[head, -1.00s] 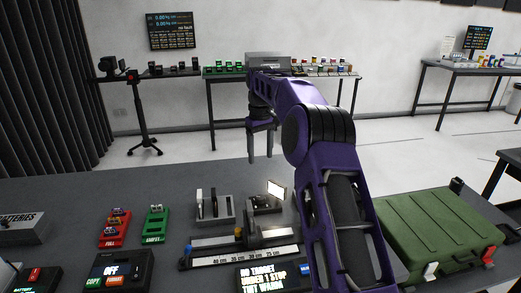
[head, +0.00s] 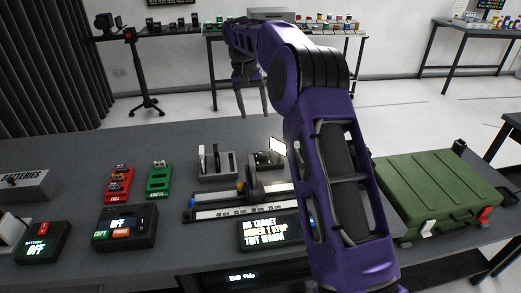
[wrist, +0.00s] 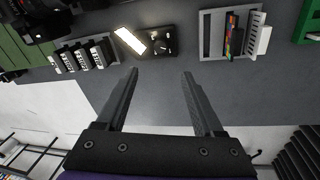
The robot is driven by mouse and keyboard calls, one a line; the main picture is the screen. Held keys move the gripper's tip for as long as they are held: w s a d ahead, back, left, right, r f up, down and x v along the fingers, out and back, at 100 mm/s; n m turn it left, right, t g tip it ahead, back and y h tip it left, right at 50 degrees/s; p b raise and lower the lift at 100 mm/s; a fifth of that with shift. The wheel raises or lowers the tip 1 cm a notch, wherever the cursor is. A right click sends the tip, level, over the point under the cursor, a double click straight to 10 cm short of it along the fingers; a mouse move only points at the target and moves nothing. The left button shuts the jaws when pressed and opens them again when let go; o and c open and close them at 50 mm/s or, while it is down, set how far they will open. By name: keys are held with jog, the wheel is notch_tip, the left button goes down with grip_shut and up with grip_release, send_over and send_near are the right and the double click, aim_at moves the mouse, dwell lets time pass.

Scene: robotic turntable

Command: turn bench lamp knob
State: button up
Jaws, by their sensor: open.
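The bench lamp has a small glowing white panel (head: 277,145) on the grey bench, and in the wrist view this panel (wrist: 130,40) is beside a dark square base (wrist: 163,42). Small round parts show on the base, but I cannot tell which one is the knob. In the head view my arm hides part of the lamp. My gripper (head: 253,110) is open and empty, pointing down, above the bench's far edge. In the wrist view the lamp base lies just beyond the fingertips of my gripper (wrist: 160,74), apart from them.
A grey holder (head: 217,167) with upright plates stands left of the lamp. A ruler rail (head: 225,211) and a text display (head: 268,232) lie nearer. Red (head: 119,186) and green (head: 160,180) trays are further left. A green case (head: 435,190) is at the right.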

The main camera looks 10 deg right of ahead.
jog(key=s+a+m+h, duration=0.1)
jog(key=a+m, duration=0.1)
jog(key=m, duration=0.3)
jog(key=m+t+h+b, duration=0.1)
jog(key=m+b, duration=0.1)
jog(key=m, duration=0.4)
send_near(262, 153)
jog(key=x, duration=0.8)
jog(key=shift+s+f, duration=0.1)
jog(key=shift+f, duration=0.15)
grip_shut()
